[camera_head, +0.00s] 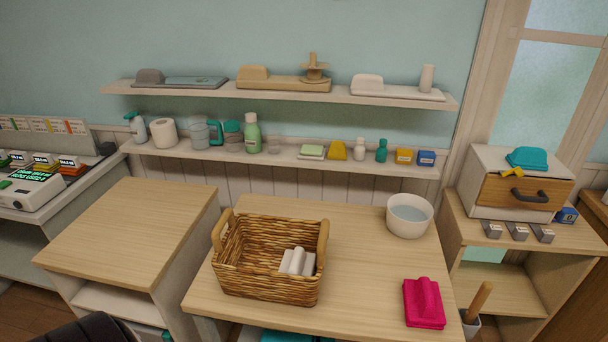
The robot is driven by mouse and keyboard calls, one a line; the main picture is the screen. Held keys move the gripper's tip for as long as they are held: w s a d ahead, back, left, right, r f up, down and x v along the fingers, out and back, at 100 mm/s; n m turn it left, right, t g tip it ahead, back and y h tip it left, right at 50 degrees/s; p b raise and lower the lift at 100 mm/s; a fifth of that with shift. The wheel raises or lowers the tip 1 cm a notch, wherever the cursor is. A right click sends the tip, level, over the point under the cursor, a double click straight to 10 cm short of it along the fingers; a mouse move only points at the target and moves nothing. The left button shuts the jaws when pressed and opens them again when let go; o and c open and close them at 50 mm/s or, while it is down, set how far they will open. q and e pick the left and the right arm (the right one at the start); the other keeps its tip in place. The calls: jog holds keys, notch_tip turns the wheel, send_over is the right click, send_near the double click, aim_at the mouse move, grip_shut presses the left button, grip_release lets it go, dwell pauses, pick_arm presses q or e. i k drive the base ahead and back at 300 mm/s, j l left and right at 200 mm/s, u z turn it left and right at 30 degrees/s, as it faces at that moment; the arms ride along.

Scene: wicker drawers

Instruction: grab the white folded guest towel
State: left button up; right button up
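A white folded cloth item (297,262) lies inside the wicker basket (262,285), towards its right side, with a raised ridge on top. Its lower part is hidden by the basket's front wall. Another white folded item (369,86) lies on a white slab at the right of the upper shelf (200,94). I cannot tell for sure which of the two is the guest towel. Neither of my grippers shows in the head view. A dark rounded shape at the bottom left edge is cut off.
The basket stands on a wooden table (365,270) with a white water bowl (409,215) and a pink folded cloth (424,303). Bottles and small boxes line the lower shelf (286,156). The left wooden top (135,230) is clear. A drawer box (519,183) stands at right.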

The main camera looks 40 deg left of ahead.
aim_at(298, 261)
jog(key=u, duration=1.25)
